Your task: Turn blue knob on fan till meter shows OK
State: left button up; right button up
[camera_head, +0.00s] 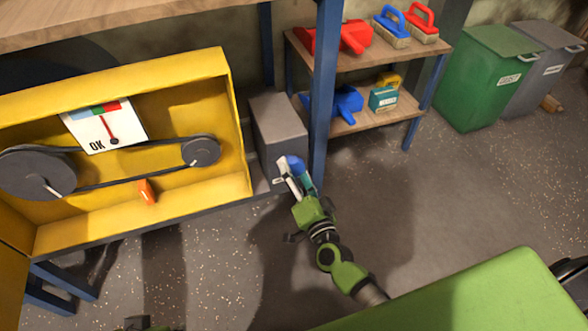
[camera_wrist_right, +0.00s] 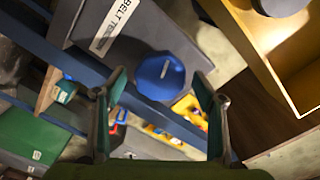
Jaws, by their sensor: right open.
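The blue knob (camera_head: 296,164) is on the grey box (camera_head: 277,128) beside the yellow housing. In the wrist view the knob (camera_wrist_right: 160,76) sits beyond and between the fingertips, on a face labelled "BELT TENS...". My right gripper (camera_head: 292,178) is open, fingers pointing at the knob; the wrist view shows the open fingers (camera_wrist_right: 161,86) on either side of it, with no clear contact. The meter (camera_head: 105,126) is tilted, with "OK" on its face; its red needle points to the coloured band, near green and red. My left gripper does not show clearly.
The yellow housing (camera_head: 240,120) holds two dark pulleys with a belt and an orange piece (camera_head: 147,191). A blue post (camera_head: 325,95) stands close right of the grey box. A tool shelf (camera_head: 425,48) and green bin (camera_head: 485,80) are farther right.

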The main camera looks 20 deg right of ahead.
jog(key=s, duration=1.1)
jog(key=shift+d, duration=0.2)
dwell(1.3)
